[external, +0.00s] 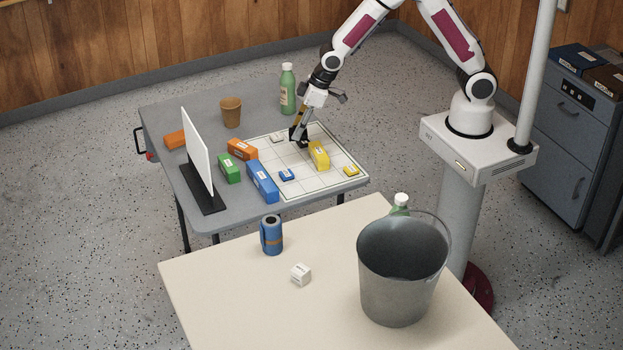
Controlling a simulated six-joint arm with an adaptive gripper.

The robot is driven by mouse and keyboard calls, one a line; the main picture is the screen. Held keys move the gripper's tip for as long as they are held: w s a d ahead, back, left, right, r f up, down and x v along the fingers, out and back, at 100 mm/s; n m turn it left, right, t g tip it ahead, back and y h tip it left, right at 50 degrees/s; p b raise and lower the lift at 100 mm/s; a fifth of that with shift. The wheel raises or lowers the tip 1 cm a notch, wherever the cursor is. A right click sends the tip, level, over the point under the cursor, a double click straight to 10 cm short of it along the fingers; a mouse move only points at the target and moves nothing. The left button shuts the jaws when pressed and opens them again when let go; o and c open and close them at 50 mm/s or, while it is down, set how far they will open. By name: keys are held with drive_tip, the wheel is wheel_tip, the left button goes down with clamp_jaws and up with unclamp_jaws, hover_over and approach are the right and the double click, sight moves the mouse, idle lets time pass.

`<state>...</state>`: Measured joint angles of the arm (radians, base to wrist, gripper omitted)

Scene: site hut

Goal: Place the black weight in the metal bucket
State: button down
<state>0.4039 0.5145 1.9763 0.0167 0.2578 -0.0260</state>
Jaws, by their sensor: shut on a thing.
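The black weight (303,141) is a small dark shape at my fingertips, low over the white gridded board on the grey table. My gripper (299,131) points down and is shut on it. The fingers partly hide the weight, and I cannot tell whether it touches the board. The metal bucket (396,290) stands upright on the cream table in front, far from my gripper, at the lower right. Its handle is raised, and the visible part of its inside looks empty.
The board (316,179) holds a yellow block (319,155) close right of my gripper. Orange, green and blue blocks lie to its left, near an upright white panel (197,150). A green bottle (288,90) stands behind.

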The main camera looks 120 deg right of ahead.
wheel_tip(320, 180, up, 11)
drive_tip(key=w+a+n+y, duration=0.15)
drive_tip(key=w+a, duration=0.25)
drive_tip(key=a, duration=0.5)
drive_tip(key=w+a+n, duration=0.3)
drive_tip(key=w+a, duration=0.2)
drive_tip(key=a, duration=0.4)
drive_tip(key=w+a+n+y, duration=0.15)
drive_tip(key=w+a, duration=0.25)
drive_tip(key=a, duration=0.5)
drive_tip(key=s+a+n+y, duration=0.1)
drive_tip(key=s+a+n, duration=0.15)
drive_tip(key=a, duration=1.15)
drive_tip(key=s+a+n, duration=0.2)
drive_tip(key=a+n, duration=0.1)
drive_tip(key=a, duration=1.1)
drive_tip(key=s+a+n+y, duration=0.1)
drive_tip(key=s+a+n, duration=0.1)
drive_tip(key=a, duration=1.1)
drive_tip(key=shift+g, duration=0.4)
drive_tip(key=shift+s+a+f, duration=0.15)
drive_tip(key=shift+f, duration=2.35)
drive_tip(key=shift+f, duration=0.1)
